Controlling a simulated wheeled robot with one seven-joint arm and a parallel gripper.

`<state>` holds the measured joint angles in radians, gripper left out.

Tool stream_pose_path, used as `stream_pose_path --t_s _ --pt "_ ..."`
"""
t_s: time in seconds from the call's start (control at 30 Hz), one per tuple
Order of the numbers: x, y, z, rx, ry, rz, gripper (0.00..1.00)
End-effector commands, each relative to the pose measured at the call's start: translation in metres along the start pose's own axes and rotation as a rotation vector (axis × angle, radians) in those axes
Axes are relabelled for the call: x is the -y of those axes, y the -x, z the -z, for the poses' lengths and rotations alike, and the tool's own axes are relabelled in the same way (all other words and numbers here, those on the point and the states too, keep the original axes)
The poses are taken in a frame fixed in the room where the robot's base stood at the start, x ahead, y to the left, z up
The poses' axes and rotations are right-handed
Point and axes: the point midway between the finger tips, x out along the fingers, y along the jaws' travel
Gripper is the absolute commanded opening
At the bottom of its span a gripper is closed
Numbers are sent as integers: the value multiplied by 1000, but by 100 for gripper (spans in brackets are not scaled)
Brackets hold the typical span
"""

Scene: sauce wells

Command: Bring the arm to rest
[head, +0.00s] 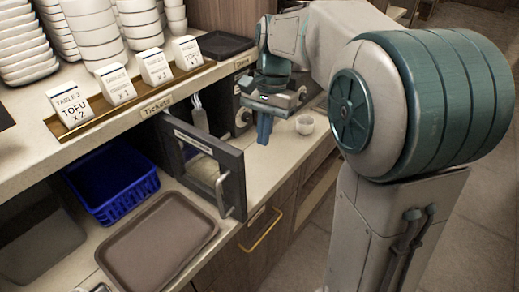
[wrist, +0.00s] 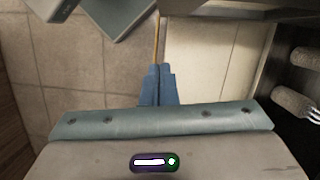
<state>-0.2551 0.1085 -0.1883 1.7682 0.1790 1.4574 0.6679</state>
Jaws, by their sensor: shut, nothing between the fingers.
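My arm reaches in from the right of the head view and bends down over the counter.
An open cabinet door (head: 230,175) stands out left of my gripper. A brown tray (head: 160,245) and a blue basket (head: 112,185) lie on the lower counter. Ticket cards (head: 115,84) and stacked white bowls (head: 95,35) fill the shelf above. A drawer handle (head: 262,230) projects in front.

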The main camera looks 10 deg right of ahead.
Motion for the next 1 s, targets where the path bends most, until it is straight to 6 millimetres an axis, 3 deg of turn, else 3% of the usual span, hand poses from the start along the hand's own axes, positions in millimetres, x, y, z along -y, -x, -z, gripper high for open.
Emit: stream_pose_path --t_s 0.23,0.37,0.57,0.8,1.0 --pt "-1 10 -2 -2 5 1 0" --pt "-12 8 -6 -27 43 18 0" --pt "-56 -8 -25 -145 212 62 0" --pt "-108 -43 -50 -336 455 62 0" --pt "-135 -70 -64 -451 599 25 0"
